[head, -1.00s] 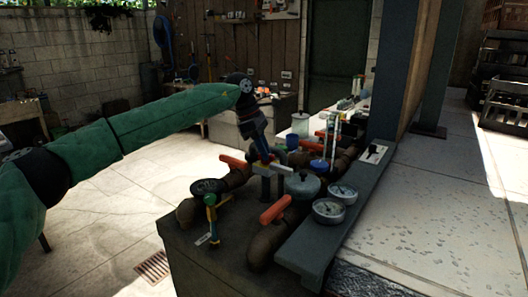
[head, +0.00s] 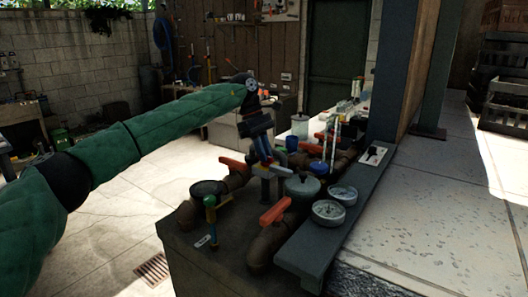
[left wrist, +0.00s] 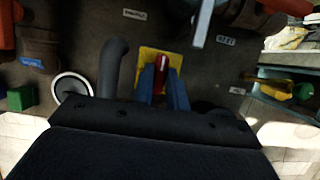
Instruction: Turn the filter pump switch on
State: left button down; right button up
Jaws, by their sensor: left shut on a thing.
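A red switch knob (left wrist: 161,63) on a yellow plate (left wrist: 146,55) shows in the left wrist view. My left gripper (left wrist: 161,82) has its blue fingers on either side of this knob and is shut on it. In the head view the left gripper (head: 268,160) reaches down among the pipes behind the grey lid, and the knob is hidden there. I cannot read a label that names it as the filter pump switch. My right gripper is not in view.
Brown pipes with red valve handles (head: 276,212) stand close around the gripper. Two round gauges (head: 328,211) and a grey beam (head: 325,235) with a small white switch plate (head: 375,154) lie to the right. Open paved floor lies to the left.

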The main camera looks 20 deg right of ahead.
pick_arm(q)
jog(key=shift+f, duration=0.15)
jog(key=c, duration=1.4)
grip_release()
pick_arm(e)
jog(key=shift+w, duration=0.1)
pick_arm(q)
jog(key=shift+w+a+r, duration=0.15)
jog(key=shift+w+r, duration=0.05)
jog(key=shift+r, duration=0.4)
jog(key=v, duration=0.6)
jog(key=shift+r+b, duration=0.2)
jog(key=shift+b, duration=0.1)
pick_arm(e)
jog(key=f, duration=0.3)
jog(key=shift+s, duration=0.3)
pick_arm(q)
jog(key=shift+w+a, duration=0.1)
jog(key=shift+w, duration=0.05)
